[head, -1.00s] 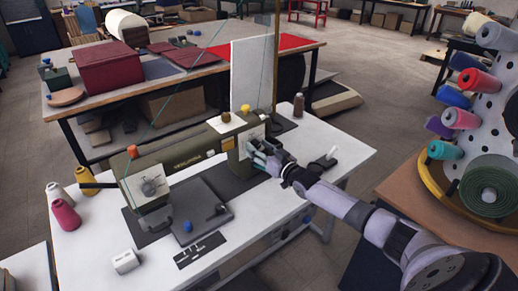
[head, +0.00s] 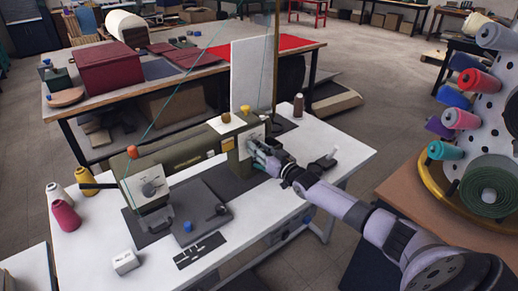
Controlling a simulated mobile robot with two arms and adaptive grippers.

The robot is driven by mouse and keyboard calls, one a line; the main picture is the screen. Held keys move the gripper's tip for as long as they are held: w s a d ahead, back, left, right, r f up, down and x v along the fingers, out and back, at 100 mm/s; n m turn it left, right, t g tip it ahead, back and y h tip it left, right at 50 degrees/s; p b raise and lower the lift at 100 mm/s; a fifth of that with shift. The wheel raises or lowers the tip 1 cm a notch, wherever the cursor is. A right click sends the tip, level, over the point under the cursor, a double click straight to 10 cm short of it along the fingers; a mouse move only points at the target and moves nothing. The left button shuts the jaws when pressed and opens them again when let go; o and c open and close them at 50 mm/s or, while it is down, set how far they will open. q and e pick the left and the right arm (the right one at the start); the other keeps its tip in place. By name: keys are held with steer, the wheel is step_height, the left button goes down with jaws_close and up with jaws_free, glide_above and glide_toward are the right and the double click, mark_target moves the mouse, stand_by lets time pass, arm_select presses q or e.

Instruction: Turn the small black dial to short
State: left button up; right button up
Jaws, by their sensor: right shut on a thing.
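The olive-green sewing machine (head: 190,155) stands on the white table. A pale panel (head: 256,133) is on its right-hand pillar. My right gripper (head: 257,151) is at the lower part of this panel, shut on a small part there. Its fingers cover that part, taken to be the small black dial, so its setting cannot be read. Another pale panel (head: 152,187) with a dark round part is on the machine's left end. My left gripper is not in view.
A blue knob (head: 187,226) is on the dark plate in front of the machine. Thread cones (head: 66,214) stand at the left. A small white box (head: 126,262) is near the front edge. A spool rack (head: 497,120) is at the right.

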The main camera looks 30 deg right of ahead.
steer(key=shift+n, duration=0.4)
steer(key=shift+c, duration=0.3)
steer(key=n, duration=0.4)
steer(key=shift+n, duration=0.4)
steer(key=n+b, duration=0.1)
steer(key=n, duration=0.5)
steer(key=o, duration=1.2)
steer(key=s, duration=0.8)
steer(key=s+d, duration=0.1)
steer(key=s, duration=0.3)
